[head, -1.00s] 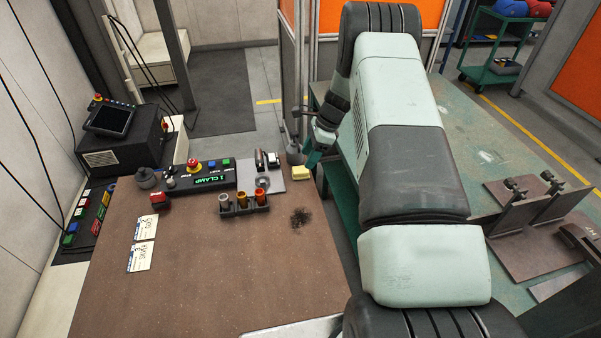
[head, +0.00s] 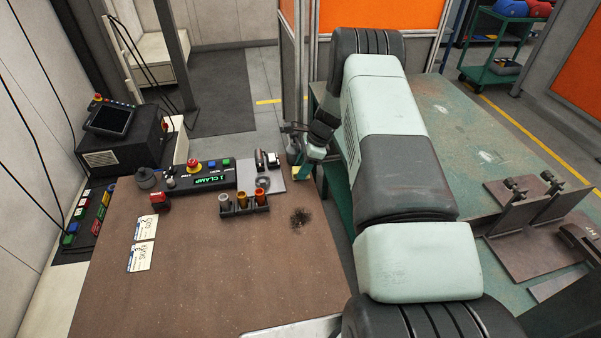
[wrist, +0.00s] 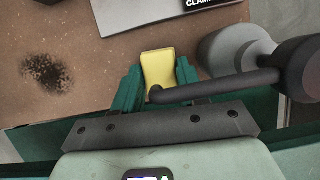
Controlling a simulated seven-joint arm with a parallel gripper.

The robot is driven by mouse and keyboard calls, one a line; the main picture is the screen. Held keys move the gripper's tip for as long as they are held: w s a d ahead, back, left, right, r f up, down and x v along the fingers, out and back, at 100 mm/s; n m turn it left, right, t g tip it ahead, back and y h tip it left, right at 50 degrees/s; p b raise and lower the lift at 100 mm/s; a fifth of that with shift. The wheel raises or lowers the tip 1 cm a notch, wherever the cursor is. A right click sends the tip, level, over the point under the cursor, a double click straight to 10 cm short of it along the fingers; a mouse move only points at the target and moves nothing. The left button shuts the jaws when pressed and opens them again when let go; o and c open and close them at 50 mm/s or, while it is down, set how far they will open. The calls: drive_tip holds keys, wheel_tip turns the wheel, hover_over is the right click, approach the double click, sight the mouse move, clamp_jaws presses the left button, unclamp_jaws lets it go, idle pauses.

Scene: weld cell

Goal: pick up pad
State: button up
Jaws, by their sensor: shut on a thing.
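The yellow pad (wrist: 158,68) shows in the wrist view between the two green fingers of my gripper (wrist: 157,85), which is shut on it. In the head view my gripper (head: 304,168) is at the table's far right edge, and only a small part of the pad (head: 296,173) shows beside it. The pad is at or just above the brown tabletop; I cannot tell whether it touches the surface. A dark handle-like bar crosses the pad's lower end in the wrist view.
A grey plate (head: 271,180) lies left of my gripper. A holder with cups (head: 244,209) and the clamp panel (head: 200,179) stand farther left. A dark smudge (head: 301,218) marks the table nearer the front. The front of the brown table (head: 210,290) is clear.

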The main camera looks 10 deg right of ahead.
sight(296, 169)
drive_tip(key=shift+r, duration=0.15)
drive_tip(key=shift+r, duration=0.6)
wheel_tip(296, 169, up, 2)
drive_tip(key=shift+r, duration=0.15)
drive_tip(key=d, duration=1.2)
drive_tip(key=s+d, duration=0.1)
drive_tip(key=d, duration=0.5)
drive_tip(key=shift+s, duration=0.1)
